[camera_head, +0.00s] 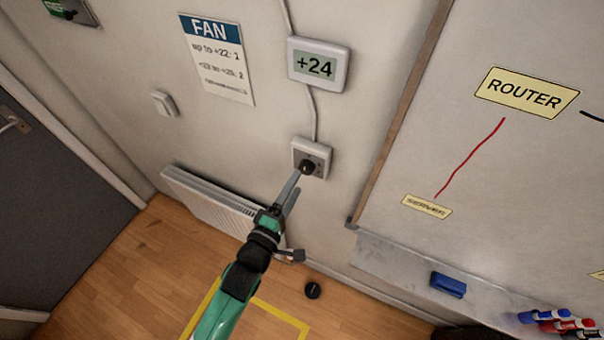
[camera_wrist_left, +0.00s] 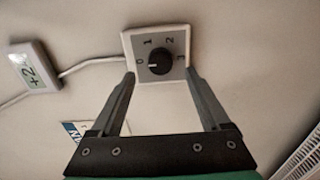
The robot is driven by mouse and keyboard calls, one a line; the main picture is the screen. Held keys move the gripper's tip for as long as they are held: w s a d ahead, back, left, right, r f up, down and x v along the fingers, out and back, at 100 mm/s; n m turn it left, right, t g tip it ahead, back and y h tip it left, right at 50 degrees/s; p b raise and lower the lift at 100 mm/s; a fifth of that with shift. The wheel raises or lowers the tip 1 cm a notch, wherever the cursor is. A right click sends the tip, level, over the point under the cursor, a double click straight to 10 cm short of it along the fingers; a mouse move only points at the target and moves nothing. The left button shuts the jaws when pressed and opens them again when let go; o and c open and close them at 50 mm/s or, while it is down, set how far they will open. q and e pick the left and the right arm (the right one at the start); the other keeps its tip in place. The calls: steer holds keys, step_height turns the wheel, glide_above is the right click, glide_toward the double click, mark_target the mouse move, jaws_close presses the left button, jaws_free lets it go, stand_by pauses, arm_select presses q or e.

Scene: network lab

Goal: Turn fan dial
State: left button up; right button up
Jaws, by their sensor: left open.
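The fan dial is a black round knob (camera_wrist_left: 159,62) on a pale square plate (camera_head: 325,151) on the wall. In the left wrist view the plate carries marks 0, 1, 2 and a partly hidden one at the right. The knob's white mark points left, toward 0. My left gripper (camera_head: 296,188) is open, its fingertips by the plate's lower part and one on each side of the knob in the wrist view (camera_wrist_left: 160,74). I cannot tell whether they touch it. A display (camera_head: 318,65) above reads +24. The FAN sign (camera_head: 217,60) lists temperature ranges with numbers. My right gripper is not in view.
A radiator (camera_head: 205,200) is low on the wall, left of the dial. A whiteboard (camera_head: 480,150) with a ROUTER label is at the right; its tray holds a blue eraser (camera_head: 448,285) and markers. A small black round object (camera_head: 312,290) lies on the floor.

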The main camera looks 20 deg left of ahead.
mark_target(305, 171)
arm_select(q)
steer(key=w, duration=0.4)
steer(key=shift+w+d, duration=0.1)
steer(key=shift+w, duration=0.25)
steer(key=shift+c, duration=0.3)
jaws_close()
